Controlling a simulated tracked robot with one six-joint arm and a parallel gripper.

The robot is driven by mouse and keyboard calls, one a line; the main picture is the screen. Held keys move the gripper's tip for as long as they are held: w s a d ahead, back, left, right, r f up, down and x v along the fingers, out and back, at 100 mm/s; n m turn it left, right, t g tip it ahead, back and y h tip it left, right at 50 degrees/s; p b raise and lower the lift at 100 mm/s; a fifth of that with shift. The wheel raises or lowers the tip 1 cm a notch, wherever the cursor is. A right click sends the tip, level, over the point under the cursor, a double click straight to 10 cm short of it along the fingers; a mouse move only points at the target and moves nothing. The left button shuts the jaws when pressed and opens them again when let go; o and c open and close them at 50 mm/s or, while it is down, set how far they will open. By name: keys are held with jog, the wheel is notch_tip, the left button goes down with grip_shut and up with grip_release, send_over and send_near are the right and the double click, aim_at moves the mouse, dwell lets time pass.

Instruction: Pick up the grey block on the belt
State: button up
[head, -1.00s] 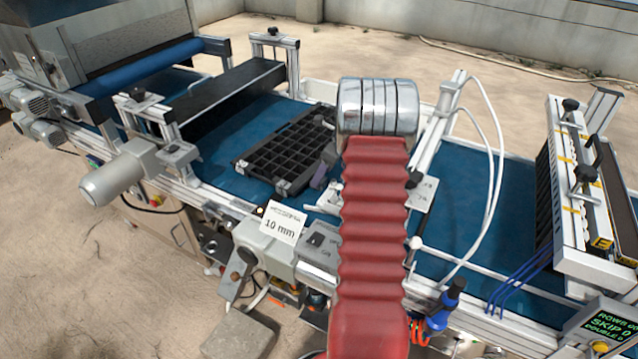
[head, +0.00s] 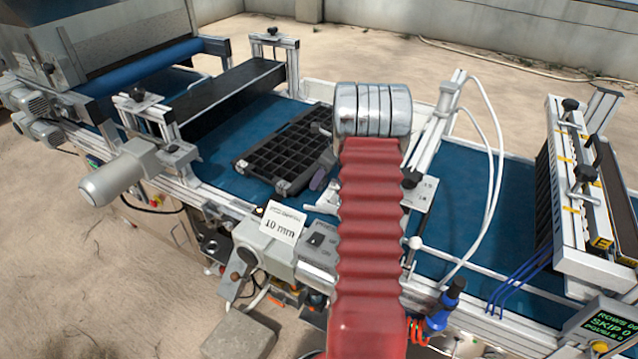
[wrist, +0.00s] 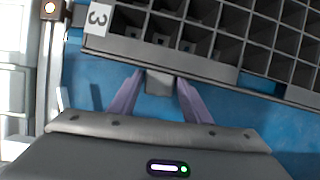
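The grey block (wrist: 158,84) lies on the blue belt (wrist: 85,85), close against the near edge of the black cell tray (wrist: 200,63). My gripper (wrist: 159,77) is open, with its two purple fingers on either side of the block and narrow gaps between. I cannot tell how far down the fingers reach. In the head view my gripper (head: 322,180) shows only as a purple finger beside the black tray (head: 262,178); my red arm covers the rest. I cannot make out the block in the head view.
A white belt rail (wrist: 52,60) runs along the left in the wrist view. In the head view a dark crossbar (head: 228,98) spans the belt, with a white card (head: 283,221) at the near side.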

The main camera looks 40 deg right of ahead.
jog(key=c, duration=0.8)
jog(key=shift+r, duration=0.1)
jog(key=shift+r, duration=0.6)
jog(key=s, duration=0.2)
jog(key=s+d, duration=0.1)
jog(key=s, duration=0.1)
jog(key=shift+s+d+f, duration=0.1)
jog(key=r, duration=1.3)
jog(key=shift+w+r, duration=0.2)
jog(key=shift+r, duration=0.2)
